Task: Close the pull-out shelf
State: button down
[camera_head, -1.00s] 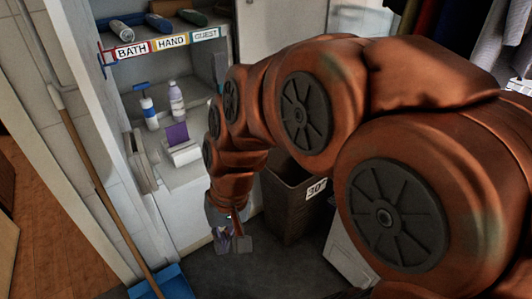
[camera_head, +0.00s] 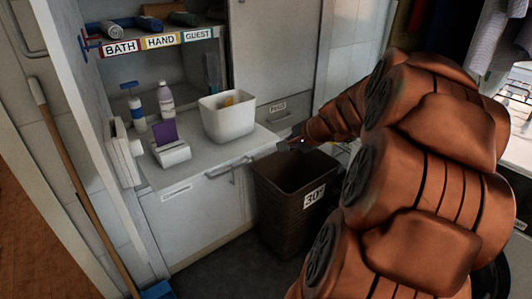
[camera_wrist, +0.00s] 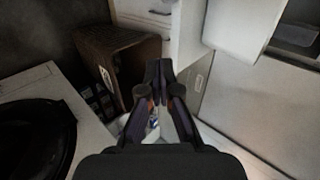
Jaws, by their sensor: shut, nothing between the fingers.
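In the head view, a flat white pull-out shelf (camera_head: 240,144) sticks out below the open cubby, with its front edge toward me. A white bin (camera_head: 228,119), a tissue box (camera_head: 172,152) and bottles stand on or behind it. My gripper (camera_head: 298,142) is near the shelf's right end, above the rear of the dark basket. Its fingertips are small there, and contact with the shelf cannot be told. In the wrist view my gripper (camera_wrist: 160,68) has its fingers together and empty. A pale flat surface fills the right of that view.
A dark basket (camera_head: 287,205) labelled 30 stands below my arm, beside the cabinet door (camera_head: 195,215) with its bar handle. A broom (camera_head: 75,180) leans at the left. A round-lidded white appliance (camera_wrist: 85,150) lies left in the wrist view.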

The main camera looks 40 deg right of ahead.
jog(key=d, duration=0.1)
send_near(260, 149)
notch_tip(260, 149, down, 5)
jog(key=w, duration=0.3)
jog(key=shift+w+d+r+p, duration=0.1)
jog(key=shift+w+p, duration=0.2)
jog(key=shift+w, duration=0.45)
jog(key=shift+w, duration=0.1)
